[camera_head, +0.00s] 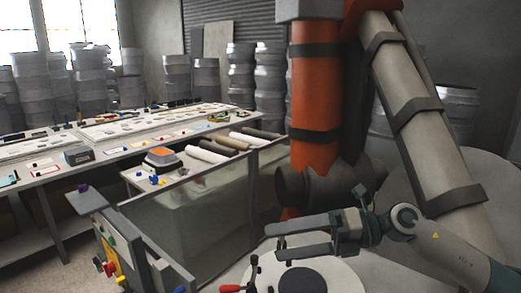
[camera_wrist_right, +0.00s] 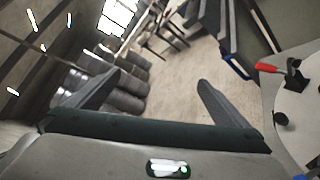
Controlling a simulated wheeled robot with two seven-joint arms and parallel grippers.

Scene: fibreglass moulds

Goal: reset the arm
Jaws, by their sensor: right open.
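My right gripper (camera_head: 272,240) reaches in from the right in the head view, above a round white plate with a dark centre (camera_head: 300,281). Its two grey fingers are spread apart and point left, with nothing between them. In the right wrist view the same gripper (camera_wrist_right: 160,82) shows both fingers wide apart, with only floor and stacked drums seen beyond. My left gripper is not in the head view.
A tank with clear panels (camera_head: 205,225) is left of the gripper. Long work tables (camera_head: 60,170) hold small items. An orange column (camera_head: 315,95) rises behind the gripper.

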